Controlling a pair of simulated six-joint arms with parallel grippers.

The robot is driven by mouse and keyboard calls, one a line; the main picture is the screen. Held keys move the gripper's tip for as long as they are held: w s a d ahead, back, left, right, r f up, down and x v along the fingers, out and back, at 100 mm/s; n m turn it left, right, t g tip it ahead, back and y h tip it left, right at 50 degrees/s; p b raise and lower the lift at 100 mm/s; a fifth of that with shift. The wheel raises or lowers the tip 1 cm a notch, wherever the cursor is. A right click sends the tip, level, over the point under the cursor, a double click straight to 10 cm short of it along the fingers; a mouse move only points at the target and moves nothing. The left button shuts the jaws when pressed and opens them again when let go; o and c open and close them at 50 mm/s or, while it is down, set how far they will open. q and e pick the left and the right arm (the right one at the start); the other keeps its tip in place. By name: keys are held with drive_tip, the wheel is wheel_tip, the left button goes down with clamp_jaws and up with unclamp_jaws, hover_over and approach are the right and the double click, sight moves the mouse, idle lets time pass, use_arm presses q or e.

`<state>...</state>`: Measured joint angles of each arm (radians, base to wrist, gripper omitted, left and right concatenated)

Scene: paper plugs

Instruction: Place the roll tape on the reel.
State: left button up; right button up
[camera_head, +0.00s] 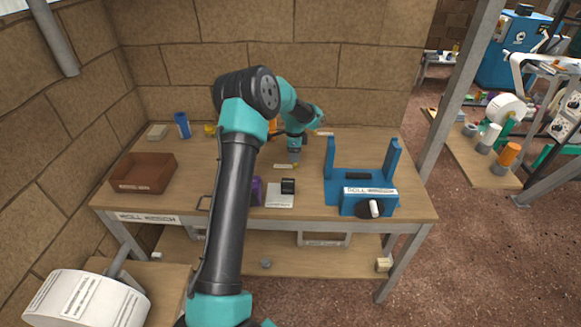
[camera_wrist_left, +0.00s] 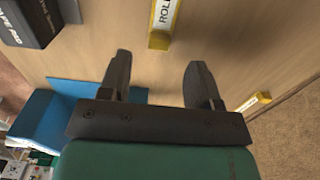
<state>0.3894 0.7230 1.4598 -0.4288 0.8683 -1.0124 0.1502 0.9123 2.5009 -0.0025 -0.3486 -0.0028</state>
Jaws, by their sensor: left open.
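My left gripper (camera_head: 294,157) hangs over the back middle of the wooden bench. In the left wrist view its two dark fingers (camera_wrist_left: 157,65) stand apart, with only bare wood and a yellow-edged label between them. A blue stand (camera_head: 333,185) with two uprights and a dark bar between them sits on the bench to its right; it looks like the reel holder. Part of the stand shows at lower left in the wrist view (camera_wrist_left: 48,122). I cannot pick out a roll of tape for certain on the bench; my arm hides part of it. My right gripper is not in view.
A brown box (camera_head: 143,173) and a blue can (camera_head: 183,125) stand on the left. A small black item on a white pad (camera_head: 280,200) and a purple item (camera_head: 256,190) lie near the front. A large white printed roll (camera_head: 85,300) is at lower left.

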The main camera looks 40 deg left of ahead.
use_arm(q)
drive_tip(key=shift+f, duration=2.6)
drive_tip(key=c, duration=1.1)
drive_tip(key=shift+o, duration=0.2)
drive_tip(key=shift+r, duration=0.15)
wheel_tip(320, 180, up, 10)
